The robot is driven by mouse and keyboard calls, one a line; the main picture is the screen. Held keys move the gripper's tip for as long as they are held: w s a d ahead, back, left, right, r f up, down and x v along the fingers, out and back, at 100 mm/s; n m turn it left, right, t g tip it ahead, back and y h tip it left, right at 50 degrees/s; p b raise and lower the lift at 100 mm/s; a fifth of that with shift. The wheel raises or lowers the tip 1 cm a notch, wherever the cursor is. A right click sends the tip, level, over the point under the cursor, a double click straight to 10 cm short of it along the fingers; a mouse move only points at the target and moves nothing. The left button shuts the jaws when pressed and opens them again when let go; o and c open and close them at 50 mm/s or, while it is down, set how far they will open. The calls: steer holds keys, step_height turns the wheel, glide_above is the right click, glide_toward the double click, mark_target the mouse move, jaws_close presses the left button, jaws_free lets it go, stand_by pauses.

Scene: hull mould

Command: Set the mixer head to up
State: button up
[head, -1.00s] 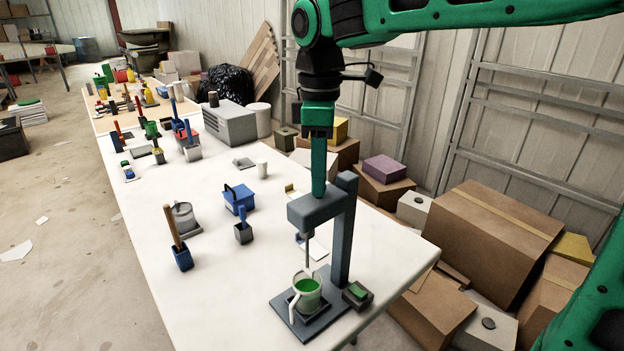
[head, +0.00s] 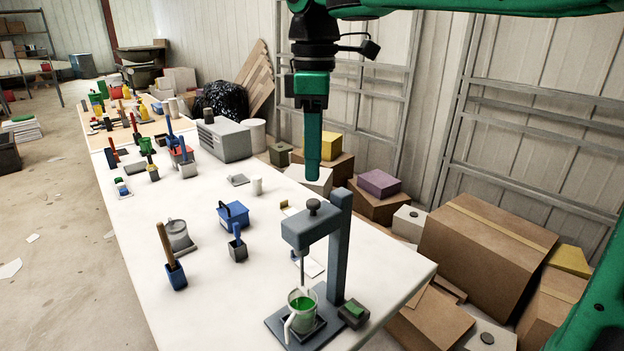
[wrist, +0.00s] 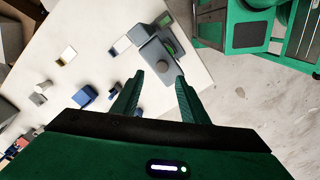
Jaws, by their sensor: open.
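The mixer stand is a blue-grey post with a head (head: 304,228) reaching left from it, at the near right of the white table. A dark round knob (head: 314,205) stands on top of the head. A thin shaft hangs from the head into a clear pot (head: 302,304) of green stuff on the base plate. My gripper (head: 312,172) points down above and behind the head, apart from it. In the wrist view the mixer head (wrist: 156,60) lies beyond my open, empty fingers (wrist: 158,76).
A small grey box with a green top (head: 352,312) sits right of the mixer base. A blue basket (head: 233,214), a small grey bin (head: 238,250) and a blue cup with a wooden handle (head: 177,276) stand to the left. Cardboard boxes (head: 484,250) crowd the floor at right.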

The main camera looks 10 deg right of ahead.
steer(key=shift+r, duration=2)
steer(key=s+d+f+m, duration=0.4)
steer(key=d+f+m, duration=0.2)
steer(key=d, duration=0.4)
steer(key=s+d+f+m, duration=0.3)
steer(key=d+f+m, duration=0.25)
steer(key=d, duration=0.45)
steer(key=s+d+f+m, duration=0.4)
steer(key=s+f+m, duration=0.1)
steer(key=s, duration=0.3)
steer(key=s+d+f+m, duration=0.4)
steer(key=s+d+f, duration=0.1)
steer(key=s+f, duration=0.2)
steer(key=shift+s+d+f+m, duration=0.2)
steer(key=shift+s+f+m, duration=0.2)
steer(key=shift+f, duration=0.3)
